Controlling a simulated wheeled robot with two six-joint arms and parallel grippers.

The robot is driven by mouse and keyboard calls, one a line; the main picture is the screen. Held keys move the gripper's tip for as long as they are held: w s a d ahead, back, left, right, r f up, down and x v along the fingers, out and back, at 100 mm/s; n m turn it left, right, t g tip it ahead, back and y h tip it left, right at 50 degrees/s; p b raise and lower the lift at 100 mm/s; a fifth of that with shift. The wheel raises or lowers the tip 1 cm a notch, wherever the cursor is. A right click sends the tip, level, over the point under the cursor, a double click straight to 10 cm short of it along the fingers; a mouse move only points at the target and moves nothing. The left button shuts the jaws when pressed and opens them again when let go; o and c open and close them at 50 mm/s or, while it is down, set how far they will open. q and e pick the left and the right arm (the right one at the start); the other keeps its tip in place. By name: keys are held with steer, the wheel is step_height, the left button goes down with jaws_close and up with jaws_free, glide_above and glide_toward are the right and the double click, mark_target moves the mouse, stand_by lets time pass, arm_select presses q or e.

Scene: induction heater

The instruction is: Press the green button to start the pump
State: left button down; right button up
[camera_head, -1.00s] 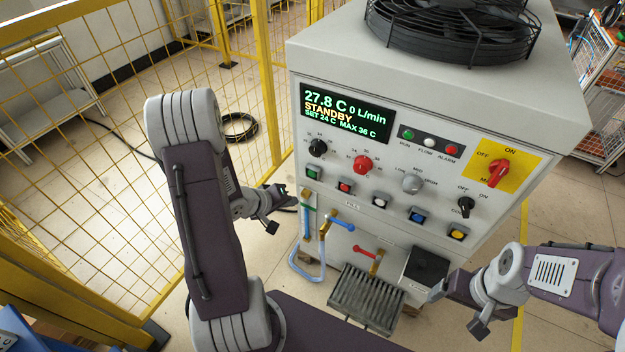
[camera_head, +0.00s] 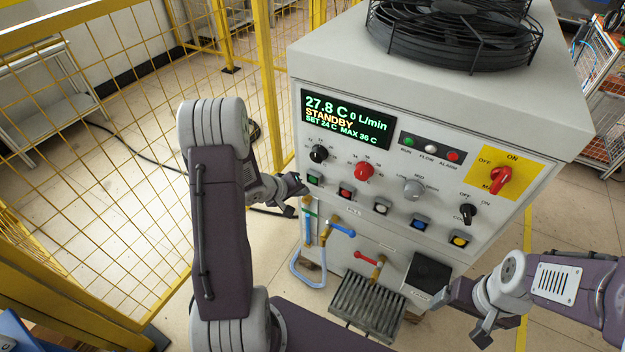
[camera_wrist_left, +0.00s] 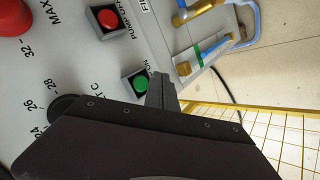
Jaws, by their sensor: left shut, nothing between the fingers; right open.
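The green button (camera_head: 314,179) sits in a dark square frame at the left end of the button row on the grey machine's front panel. It also shows in the left wrist view (camera_wrist_left: 140,83), uncovered. My left gripper (camera_head: 301,186) is shut and empty, just left of the green button. In the left wrist view its shut fingertips (camera_wrist_left: 161,76) are close beside the button's frame; I cannot tell whether they touch the panel. My right gripper (camera_head: 447,296) is open, low in front of the machine's right side. The display (camera_head: 346,118) reads STANDBY and 0 L/min.
A red button (camera_head: 346,192) and several others continue the row rightward. Black (camera_head: 319,153) and red knobs (camera_head: 364,171) are above it. A yellow mesh fence (camera_head: 263,80) stands to the left.

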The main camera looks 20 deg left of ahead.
mark_target(315, 183)
arm_select(q)
steer(key=shift+w, duration=0.9)
steer(key=shift+r+p, duration=0.1)
steer(key=shift+p, duration=0.25)
stand_by(1.0)
steer(key=shift+w+d+p, duration=0.1)
steer(key=shift+w+p, duration=0.3)
steer(key=shift+p, duration=0.05)
steer(key=shift+w+p, duration=0.5)
stand_by(0.6)
steer(key=shift+s, duration=0.85)
